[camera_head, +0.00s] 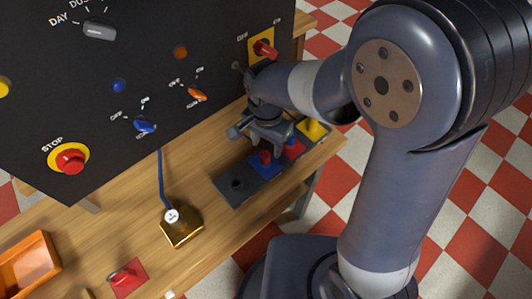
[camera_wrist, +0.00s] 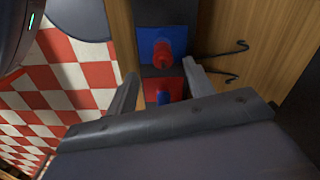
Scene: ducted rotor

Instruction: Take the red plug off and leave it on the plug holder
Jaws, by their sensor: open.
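A red plug (camera_head: 265,157) stands upright on a blue square of a dark strip (camera_head: 230,190) on the wooden bench. In the wrist view the red plug (camera_wrist: 162,50) is just beyond my fingertips. The adjoining red square (camera_wrist: 154,84) carries a blue plug (camera_wrist: 163,97), seen between my fingers. My gripper (camera_wrist: 161,70) is open and empty. In the head view my gripper (camera_head: 266,140) hangs low over the strip, partly hiding it. I cannot tell for sure which part is the plug holder.
A black panel (camera_head: 130,105) with knobs and switches rises behind the strip. A yellow block (camera_head: 313,130) is at the strip's far end and a black peg (camera_head: 237,184) at its near end. Two dark hooks (camera_wrist: 228,48) lie close by. A brass-coloured box (camera_head: 181,228) and orange tray (camera_head: 28,265) stand left.

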